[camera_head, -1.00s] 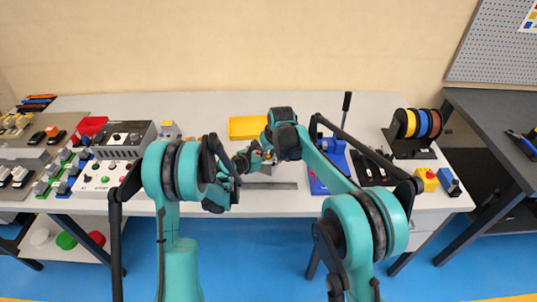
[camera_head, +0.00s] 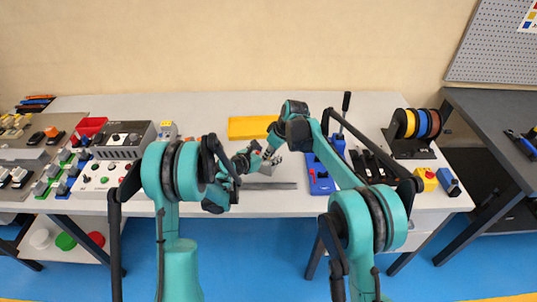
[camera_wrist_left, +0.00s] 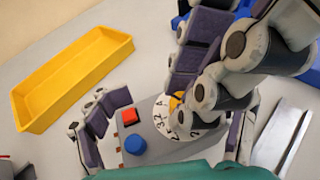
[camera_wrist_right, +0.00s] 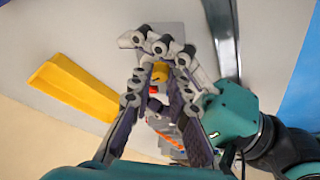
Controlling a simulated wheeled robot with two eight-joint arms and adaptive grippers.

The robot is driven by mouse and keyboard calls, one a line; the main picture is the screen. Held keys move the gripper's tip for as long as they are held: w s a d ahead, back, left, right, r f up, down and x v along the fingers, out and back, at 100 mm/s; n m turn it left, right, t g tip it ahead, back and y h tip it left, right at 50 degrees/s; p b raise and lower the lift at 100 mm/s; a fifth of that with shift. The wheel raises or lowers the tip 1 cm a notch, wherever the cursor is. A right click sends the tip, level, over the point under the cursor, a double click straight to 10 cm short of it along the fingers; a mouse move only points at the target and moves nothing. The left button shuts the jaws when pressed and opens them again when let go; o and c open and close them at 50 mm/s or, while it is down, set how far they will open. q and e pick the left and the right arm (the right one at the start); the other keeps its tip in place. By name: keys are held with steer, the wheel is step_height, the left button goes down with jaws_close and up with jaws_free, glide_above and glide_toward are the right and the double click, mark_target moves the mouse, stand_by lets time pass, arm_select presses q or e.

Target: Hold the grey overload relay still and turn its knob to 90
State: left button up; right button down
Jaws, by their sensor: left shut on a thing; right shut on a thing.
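The grey overload relay (camera_wrist_left: 160,132) is between the fingers of my left gripper (camera_wrist_left: 168,128), which is shut on it. Its face carries a red button (camera_wrist_left: 130,117), a blue button (camera_wrist_left: 136,145) and a white numbered dial (camera_wrist_left: 196,124) with a yellow knob (camera_wrist_left: 177,101). My right gripper (camera_wrist_left: 186,94) reaches over the dial from above and covers part of the knob and scale. In the right wrist view its fingers (camera_wrist_right: 161,68) are shut around the yellow knob (camera_wrist_right: 160,72). The exact setting cannot be read. In the head view both grippers meet above the table, my right one (camera_head: 270,158) beside my left one (camera_head: 250,160).
A yellow tray (camera_head: 252,127) lies behind the grippers, and a flat metal bar (camera_head: 270,186) lies in front. The blue busbar bender (camera_head: 320,175) stands close on the right. Control boxes (camera_head: 123,140) stand on the left. Wire spools (camera_head: 416,124) stand at the far right.

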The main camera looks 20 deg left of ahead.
steer(key=n, duration=0.2)
steer(key=n+g, duration=0.2)
steer(key=n, duration=0.1)
steer(key=shift+w+n, duration=0.3)
steer(key=shift+w+n+g, duration=0.2)
steer(key=shift+n+g, duration=0.7)
steer(key=shift+n, duration=1.3)
steer(key=c, duration=1.7)
jaws_free()
steer(key=shift+s, duration=0.1)
